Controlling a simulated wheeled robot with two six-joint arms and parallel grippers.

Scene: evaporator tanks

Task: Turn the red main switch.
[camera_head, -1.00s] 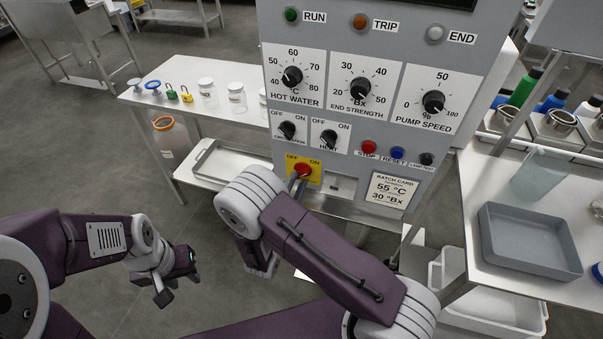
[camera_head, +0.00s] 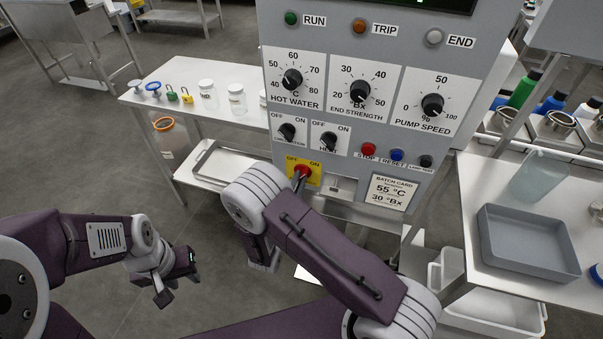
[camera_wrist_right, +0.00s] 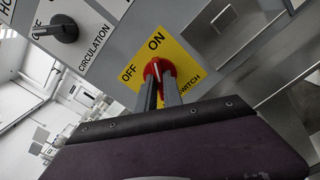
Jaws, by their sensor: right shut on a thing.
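The red main switch (camera_head: 302,170) is a knob on a yellow plate (camera_head: 291,179) marked OFF and ON, low on the grey panel. In the right wrist view the red knob (camera_wrist_right: 155,68) sits between my right gripper's (camera_wrist_right: 158,90) two grey fingers, which are shut on its sides. A white mark shows on the knob, pointing up toward the lettering; its exact setting is hard to tell. In the head view my right wrist partly hides the plate, and the right gripper (camera_head: 299,182) reaches the knob. My left gripper (camera_head: 179,287) hangs empty over the floor, fingers apart.
Above the switch are the CIRCULATION (camera_head: 286,131) and neighbouring OFF/ON knobs, with the red STOP button (camera_head: 368,149) and blue RESET button (camera_head: 397,154) to the right. A white table (camera_head: 180,108) with jars stands left; a grey tray (camera_head: 528,242) lies right.

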